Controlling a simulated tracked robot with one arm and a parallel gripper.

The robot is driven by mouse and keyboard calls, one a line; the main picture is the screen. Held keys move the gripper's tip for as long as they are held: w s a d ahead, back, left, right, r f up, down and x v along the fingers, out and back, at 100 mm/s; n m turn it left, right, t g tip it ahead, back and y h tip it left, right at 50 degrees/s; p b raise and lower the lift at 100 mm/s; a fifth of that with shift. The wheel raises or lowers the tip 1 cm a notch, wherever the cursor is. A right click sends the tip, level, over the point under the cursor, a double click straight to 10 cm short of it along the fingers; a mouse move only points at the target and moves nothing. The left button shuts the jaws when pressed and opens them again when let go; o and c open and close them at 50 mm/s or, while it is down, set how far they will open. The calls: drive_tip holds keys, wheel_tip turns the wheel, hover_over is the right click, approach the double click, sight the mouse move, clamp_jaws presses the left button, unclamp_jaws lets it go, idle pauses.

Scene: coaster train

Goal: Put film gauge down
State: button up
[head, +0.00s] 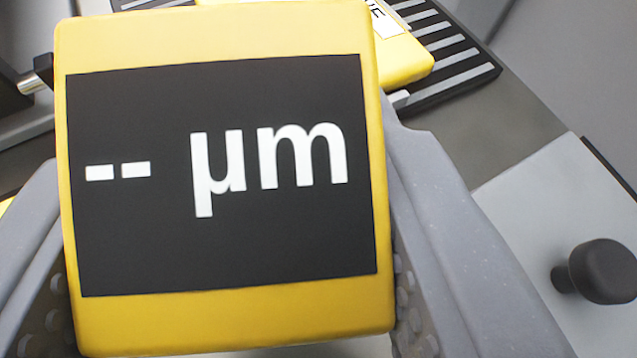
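The film gauge (225,318) is a yellow box with a black display that reads "-- µm". It fills the left and middle of the head view, close to the camera and slightly tilted. My gripper (235,300) has one grey finger on each side of it, with dark studded pads against its sides. The gripper is shut on the gauge. The gauge hides most of what lies behind it, and its underside cannot be seen.
Behind the gauge at the top, another yellow object (405,62) with a white label lies on a black rack with grey stripes (455,68). A black knob (602,271) stands on a light grey panel (545,215) at the right. A dark part with a metal pin (35,82) is at the upper left.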

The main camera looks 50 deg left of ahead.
sight(269, 235)
wheel_tip(269, 235, down, 4)
drive_tip(key=shift+w+r, duration=0.1)
drive_tip(key=shift+r, duration=0.15)
drive_tip(key=shift+f, duration=0.35)
